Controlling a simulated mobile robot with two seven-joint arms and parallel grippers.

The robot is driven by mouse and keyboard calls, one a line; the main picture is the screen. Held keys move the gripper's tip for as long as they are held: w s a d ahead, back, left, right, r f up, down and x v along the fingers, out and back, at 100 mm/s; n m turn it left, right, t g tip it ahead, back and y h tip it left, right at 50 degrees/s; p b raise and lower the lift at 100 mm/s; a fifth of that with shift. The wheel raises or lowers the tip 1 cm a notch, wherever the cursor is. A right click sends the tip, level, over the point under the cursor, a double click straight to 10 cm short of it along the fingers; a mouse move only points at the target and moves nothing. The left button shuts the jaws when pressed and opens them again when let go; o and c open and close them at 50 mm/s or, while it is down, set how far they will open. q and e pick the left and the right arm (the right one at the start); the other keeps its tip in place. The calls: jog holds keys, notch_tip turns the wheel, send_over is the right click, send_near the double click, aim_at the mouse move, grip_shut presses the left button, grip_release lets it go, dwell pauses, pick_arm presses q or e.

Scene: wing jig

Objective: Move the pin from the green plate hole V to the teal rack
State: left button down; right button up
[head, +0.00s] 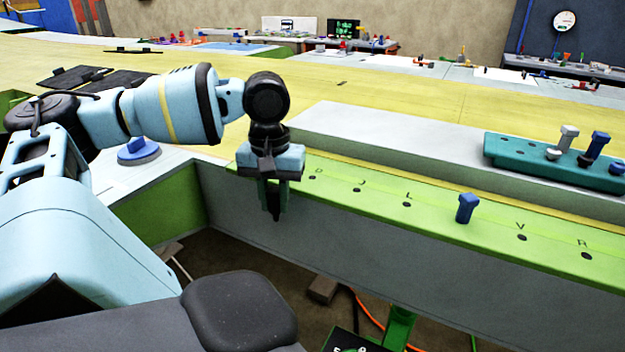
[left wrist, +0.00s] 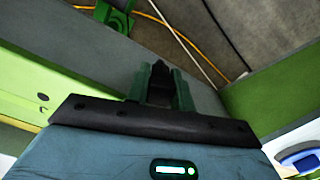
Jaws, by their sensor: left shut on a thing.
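The green plate (head: 330,197) runs along the front edge of the table, with a row of lettered holes. Hole V (head: 521,238) is empty. A blue pin (head: 466,207) stands in the hole left of V; its letter is hidden. The teal rack (head: 505,160) lies beyond the plate at the right and holds a grey pin (head: 568,137) and a blue pin (head: 598,145). My left gripper (head: 274,207) points down at the plate's left end, far left of hole V. In the left wrist view its fingers (left wrist: 160,88) are shut on a dark, mostly hidden thing that looks like a pin.
A grey raised ledge (head: 400,140) lies behind the plate. Hole R (head: 585,255) is empty at the far right. A blue knob on a round base (head: 138,150) sits at the left.

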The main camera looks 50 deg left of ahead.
aim_at(276, 218)
pick_arm(q)
jog(key=shift+s+d+f, duration=0.2)
jog(key=shift+d+f, duration=0.1)
jog(key=shift+s+d+f, duration=0.1)
jog(key=shift+d+f, duration=0.05)
jog(key=shift+f, duration=0.25)
jog(key=shift+s+d+f, duration=0.1)
jog(key=shift+d+f, duration=0.05)
jog(key=shift+f, duration=0.25)
jog(key=shift+s+d+f, duration=0.15)
jog(key=shift+d+f, duration=0.1)
pick_arm(e)
jog(key=shift+s+d, duration=0.1)
jog(key=shift+d, duration=0.45)
pick_arm(q)
jog(key=shift+d+f, duration=0.1)
jog(key=shift+f, duration=0.1)
